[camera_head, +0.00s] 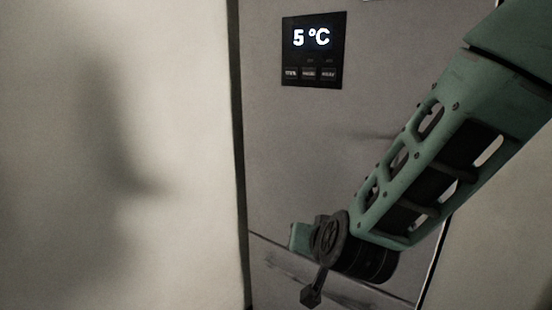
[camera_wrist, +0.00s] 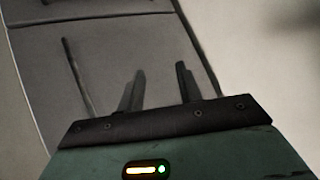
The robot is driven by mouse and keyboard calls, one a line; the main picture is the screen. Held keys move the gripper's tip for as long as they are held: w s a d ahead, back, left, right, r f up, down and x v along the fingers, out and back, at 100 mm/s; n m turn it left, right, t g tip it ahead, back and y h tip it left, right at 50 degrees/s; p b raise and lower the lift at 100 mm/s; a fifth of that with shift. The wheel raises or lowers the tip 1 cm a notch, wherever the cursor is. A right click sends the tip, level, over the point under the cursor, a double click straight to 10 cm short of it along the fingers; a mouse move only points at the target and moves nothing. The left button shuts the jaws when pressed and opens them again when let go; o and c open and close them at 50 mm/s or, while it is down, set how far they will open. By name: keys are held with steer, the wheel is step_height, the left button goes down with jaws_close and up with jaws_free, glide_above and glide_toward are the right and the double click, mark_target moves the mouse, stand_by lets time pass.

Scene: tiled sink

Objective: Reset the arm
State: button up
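My arm (camera_head: 430,165) reaches in from the upper right of the head view, angled down and left in front of a grey fridge (camera_head: 300,160). Its dark wrist joint is at the lower middle, and my gripper cannot be made out clearly there. In the wrist view, my gripper (camera_wrist: 160,72) shows two dark fingers standing apart with a clear gap. Nothing is between them. The fridge front (camera_wrist: 85,35) lies beyond the fingers; whether they touch it cannot be told.
A black display panel (camera_head: 314,49) reading 5 °C is on the upper fridge door. A seam crosses the lower fridge front. A pale wall (camera_head: 150,120) fills the left. A thin dark bar (camera_wrist: 75,75) lies left of the fingers in the wrist view.

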steer(key=s+a+n+g+y, duration=0.2)
steer(key=s+a+n+g, duration=0.15)
steer(key=s, duration=0.45)
steer(key=s+d+n+g+h, duration=0.1)
steer(key=s+d+n+g, duration=0.1)
steer(key=s+d, duration=0.3)
steer(key=s+d+n+g+h, duration=0.2)
steer(key=s+d+g, duration=0.3)
steer(key=s, duration=0.6)
steer(key=shift+s+d+r+n, duration=0.25)
steer(key=shift+d+r+n, duration=0.15)
steer(key=shift+n, duration=0.35)
